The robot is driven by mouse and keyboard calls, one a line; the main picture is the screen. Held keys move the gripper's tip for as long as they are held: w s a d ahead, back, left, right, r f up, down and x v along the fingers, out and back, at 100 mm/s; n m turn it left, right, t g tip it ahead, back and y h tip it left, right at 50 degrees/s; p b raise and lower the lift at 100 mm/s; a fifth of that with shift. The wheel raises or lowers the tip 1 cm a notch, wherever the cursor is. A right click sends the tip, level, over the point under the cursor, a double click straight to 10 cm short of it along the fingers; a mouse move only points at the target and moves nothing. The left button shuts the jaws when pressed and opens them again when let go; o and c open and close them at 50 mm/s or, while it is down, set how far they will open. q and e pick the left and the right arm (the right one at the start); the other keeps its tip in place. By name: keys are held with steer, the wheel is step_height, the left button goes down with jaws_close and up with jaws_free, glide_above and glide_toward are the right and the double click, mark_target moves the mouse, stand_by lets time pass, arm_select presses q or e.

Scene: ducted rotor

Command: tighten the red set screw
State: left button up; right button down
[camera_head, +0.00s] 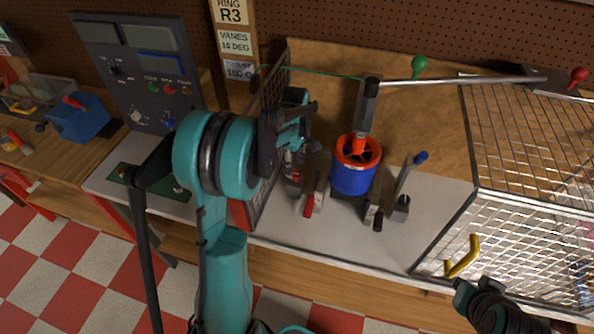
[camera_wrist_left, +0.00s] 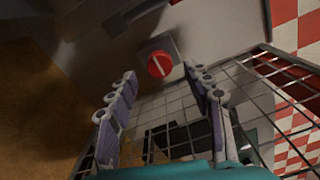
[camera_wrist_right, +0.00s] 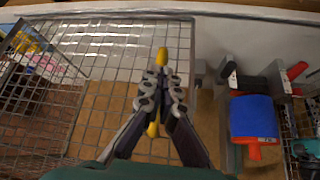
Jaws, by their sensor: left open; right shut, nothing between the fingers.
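The red set screw (camera_wrist_left: 160,64) shows in the left wrist view as a round red head with a pale slot, on a grey block. It lies beyond and between the fingertips of my left gripper (camera_wrist_left: 162,88), which is open and apart from it. In the head view my left gripper (camera_head: 300,130) is left of the blue duct (camera_head: 353,178) with its red ring; I cannot make out the screw there. My right gripper (camera_wrist_right: 163,88) is shut and empty, in front of the yellow handle (camera_wrist_right: 162,57); I cannot tell whether they touch.
A wire-mesh cage (camera_head: 530,225) with the yellow handle (camera_head: 462,258) fills the bench's right side. A mesh panel (camera_head: 262,190) stands beside my left arm. Clamps with red (camera_head: 309,205) and blue (camera_head: 420,157) tips flank the duct. A control box (camera_head: 140,75) stands at the left.

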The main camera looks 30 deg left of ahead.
mark_target(295, 174)
arm_select(q)
step_height(295, 174, down, 4)
steer(key=shift+f+b, duration=0.15)
steer(key=shift+b, duration=0.15)
steer(key=c, duration=1.2)
steer(key=shift+o, duration=0.2)
